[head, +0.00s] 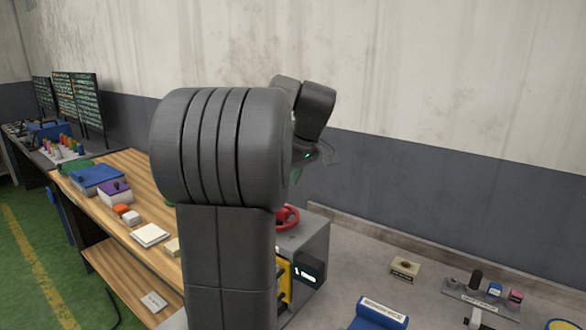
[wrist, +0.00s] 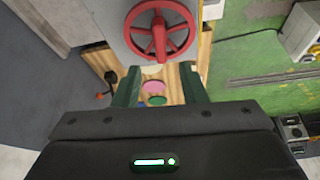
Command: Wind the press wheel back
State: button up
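The red press wheel (wrist: 158,34) is at the top centre of the wrist view, spoked, on a grey housing (wrist: 197,12). In the head view the wheel (head: 289,216) shows only in part beside my arm, which hides the rest, on top of a grey box-shaped press (head: 312,245). My gripper (wrist: 159,76) has its two dark green fingers apart in the wrist view, with nothing held between them. The wheel lies beyond the fingertips in that picture, and I see no contact.
A wooden bench (head: 150,175) with a blue box (head: 97,180), a white pad (head: 150,235) and small blocks is left. A grey table (head: 365,255) at right bears a blue item (head: 380,312) and a metal rack (head: 480,295). Pink and green round things (wrist: 154,88) show beyond my fingers.

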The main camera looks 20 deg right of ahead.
jog(key=shift+v, duration=2.25)
jog(key=p+x, duration=0.1)
jog(key=x, duration=1.3)
